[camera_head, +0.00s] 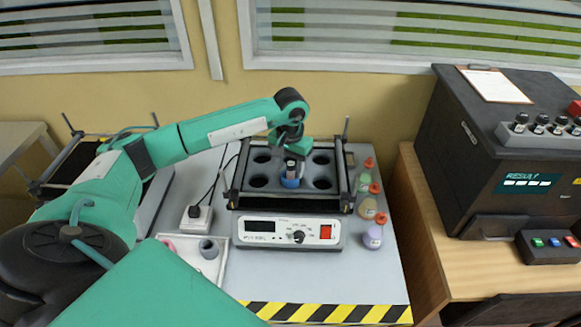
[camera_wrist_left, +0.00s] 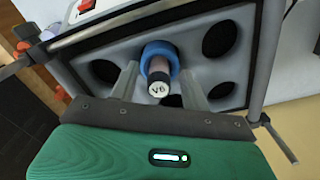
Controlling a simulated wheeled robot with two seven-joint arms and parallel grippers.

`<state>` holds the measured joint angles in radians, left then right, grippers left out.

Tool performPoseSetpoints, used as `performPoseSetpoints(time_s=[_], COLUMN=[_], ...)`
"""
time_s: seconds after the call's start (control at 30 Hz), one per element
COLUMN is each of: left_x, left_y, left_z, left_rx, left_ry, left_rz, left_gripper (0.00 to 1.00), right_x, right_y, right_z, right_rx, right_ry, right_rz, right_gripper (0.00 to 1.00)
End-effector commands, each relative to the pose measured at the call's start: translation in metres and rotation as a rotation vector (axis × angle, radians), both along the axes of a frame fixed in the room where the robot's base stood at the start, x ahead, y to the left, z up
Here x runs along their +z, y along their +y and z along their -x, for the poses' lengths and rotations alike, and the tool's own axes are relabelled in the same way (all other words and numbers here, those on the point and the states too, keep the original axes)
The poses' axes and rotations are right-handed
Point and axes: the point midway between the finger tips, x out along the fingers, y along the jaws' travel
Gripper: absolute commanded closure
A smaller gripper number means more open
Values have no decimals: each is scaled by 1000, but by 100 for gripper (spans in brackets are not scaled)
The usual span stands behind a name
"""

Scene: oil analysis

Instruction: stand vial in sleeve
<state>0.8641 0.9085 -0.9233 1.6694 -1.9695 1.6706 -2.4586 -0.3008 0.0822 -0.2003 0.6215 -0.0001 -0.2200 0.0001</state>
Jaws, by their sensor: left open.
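The vial (camera_head: 291,168) stands in the blue sleeve (camera_head: 290,182) at the middle of the shaker's grey block (camera_head: 262,168). In the left wrist view the vial's dark cap with a white marked top (camera_wrist_left: 158,89) faces the camera, and the blue sleeve (camera_wrist_left: 158,52) rings its lower part. My left gripper (camera_head: 290,152) is over the block. In the left wrist view its two fingers (camera_wrist_left: 160,76) are apart, one on each side of the vial, with visible gaps. The sleeve's bottom is hidden. My right gripper is not in view.
The block has several empty dark holes and a frame with upright rods. The shaker's control panel (camera_head: 262,228) faces front. Small bottles (camera_head: 373,236) stand along its right side. A white tray (camera_head: 213,268) with ring-shaped pieces lies front left. A black analyser (camera_head: 470,140) stands right.

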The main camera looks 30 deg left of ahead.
Motion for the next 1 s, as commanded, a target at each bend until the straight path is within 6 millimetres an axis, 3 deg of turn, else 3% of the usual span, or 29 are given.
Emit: performPoseSetpoints(time_s=[0.03,0.3,0.5,1.0], left_x=[9,70,97,107], left_y=[1,1,1,1], left_z=[-2,-3,-3,-3], left_rx=[1,1,3,2], left_ry=[-10,-13,-13,-12], left_rz=[-1,1,1,1], left_gripper=[53,53,53,53], right_x=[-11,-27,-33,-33], right_y=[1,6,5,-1], right_z=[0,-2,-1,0], right_rx=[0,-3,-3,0], right_ry=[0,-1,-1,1], right_rz=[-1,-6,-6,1], right_gripper=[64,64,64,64])
